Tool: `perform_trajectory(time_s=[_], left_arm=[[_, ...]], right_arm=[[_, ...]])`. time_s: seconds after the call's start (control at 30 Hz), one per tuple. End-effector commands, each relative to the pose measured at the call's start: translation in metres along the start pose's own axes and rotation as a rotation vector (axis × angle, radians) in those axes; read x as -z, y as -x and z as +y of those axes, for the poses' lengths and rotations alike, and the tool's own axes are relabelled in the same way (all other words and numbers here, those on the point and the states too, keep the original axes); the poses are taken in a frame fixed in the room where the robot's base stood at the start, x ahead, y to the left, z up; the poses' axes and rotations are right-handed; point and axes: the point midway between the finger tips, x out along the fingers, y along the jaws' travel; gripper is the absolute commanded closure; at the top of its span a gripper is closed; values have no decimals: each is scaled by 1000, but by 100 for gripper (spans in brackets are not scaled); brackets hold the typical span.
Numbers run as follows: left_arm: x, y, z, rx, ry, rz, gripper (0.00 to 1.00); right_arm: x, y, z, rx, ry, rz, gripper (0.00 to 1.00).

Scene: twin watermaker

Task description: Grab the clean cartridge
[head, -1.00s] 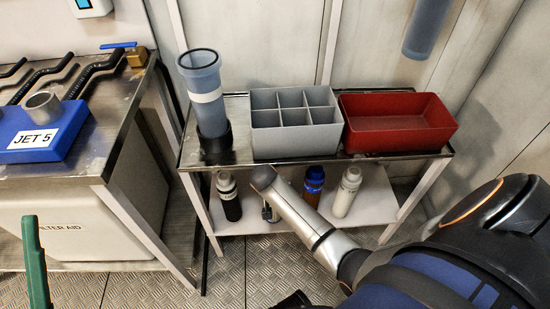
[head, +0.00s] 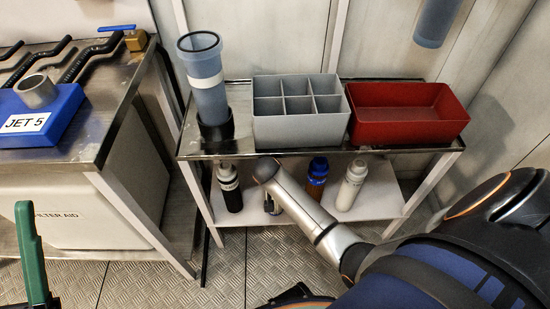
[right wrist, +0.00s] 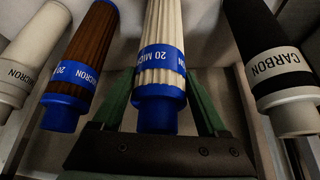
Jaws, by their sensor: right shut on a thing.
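A clean white pleated cartridge (right wrist: 160,45) with a blue band reading 20 MICRON and a blue end cap is in the middle of the right wrist view. My right gripper (right wrist: 162,78) has its green fingers on either side of it, shut on it. In the head view my right arm reaches to the lower shelf, and its wrist hides this cartridge and most of the gripper. A brown cartridge (right wrist: 88,50) with a blue cap, also in the head view (head: 317,178), is beside it. My left gripper (head: 32,255) shows only as a green finger at the lower left.
A black CARBON cartridge (right wrist: 268,55) and a plain white cartridge (right wrist: 30,55) also stand on the lower shelf (head: 385,195). Above are a blue housing (head: 205,85), a grey divided bin (head: 300,128) and a red bin (head: 405,124). A bench (head: 110,95) is left.

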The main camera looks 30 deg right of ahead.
Motion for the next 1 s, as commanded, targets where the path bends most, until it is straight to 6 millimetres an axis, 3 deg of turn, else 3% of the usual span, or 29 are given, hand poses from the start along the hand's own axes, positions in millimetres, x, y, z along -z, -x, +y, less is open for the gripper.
perform_trajectory(time_s=[0.07, 0.47, 1.0], left_arm=[[0, 0, 0, 0, 0, 0, 50], [0, 0, 0, 0, -1, 0, 50], [1, -1, -1, -1, -1, 0, 50]], right_arm=[[0, 0, 0, 0, 0, 0, 55], [0, 0, 0, 0, 0, 1, 100], [2, 1, 1, 0, 0, 2, 100]])
